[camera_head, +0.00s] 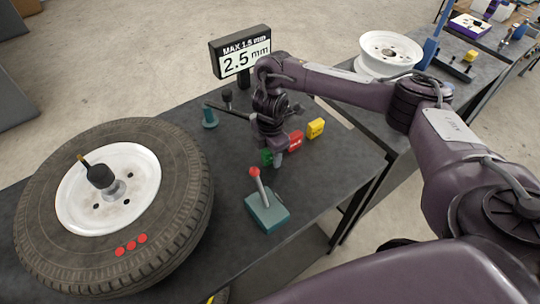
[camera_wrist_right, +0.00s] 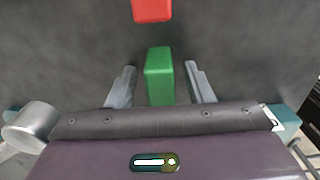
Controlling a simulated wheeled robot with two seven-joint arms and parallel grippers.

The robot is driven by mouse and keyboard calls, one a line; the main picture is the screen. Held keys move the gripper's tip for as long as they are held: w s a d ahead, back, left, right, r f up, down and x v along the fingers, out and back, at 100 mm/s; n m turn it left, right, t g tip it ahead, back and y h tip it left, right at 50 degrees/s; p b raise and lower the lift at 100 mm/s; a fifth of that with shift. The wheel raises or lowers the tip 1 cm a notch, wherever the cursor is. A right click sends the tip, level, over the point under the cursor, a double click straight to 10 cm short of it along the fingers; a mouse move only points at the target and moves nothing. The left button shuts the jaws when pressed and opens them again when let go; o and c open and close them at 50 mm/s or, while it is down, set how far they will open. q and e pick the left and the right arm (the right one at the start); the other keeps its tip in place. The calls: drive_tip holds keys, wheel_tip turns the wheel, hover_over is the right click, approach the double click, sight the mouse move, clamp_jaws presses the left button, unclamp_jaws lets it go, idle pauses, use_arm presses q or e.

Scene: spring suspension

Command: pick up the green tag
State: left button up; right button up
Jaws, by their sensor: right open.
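The green tag (camera_wrist_right: 159,76) is a small upright block between the two open fingers of my right gripper (camera_wrist_right: 160,88) in the right wrist view. A gap shows on each side of it, so the fingers do not appear to touch it. In the head view the green tag (camera_head: 267,157) is mostly hidden behind my right gripper (camera_head: 273,155), which points down at the table. A red tag (camera_head: 296,140) and a yellow tag (camera_head: 316,128) stand in a row beyond it. The red tag also shows in the right wrist view (camera_wrist_right: 151,10). My left gripper is not in view.
A large tyre on a white rim (camera_head: 190,215) lies on the dark table (camera_head: 330,170) at the left. A teal box with a red-knobbed lever (camera_head: 267,212) stands in front of the gripper. A display reading 2.5 mm (camera_head: 243,52) stands behind.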

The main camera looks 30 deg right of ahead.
clamp_jaws()
idle(0.3)
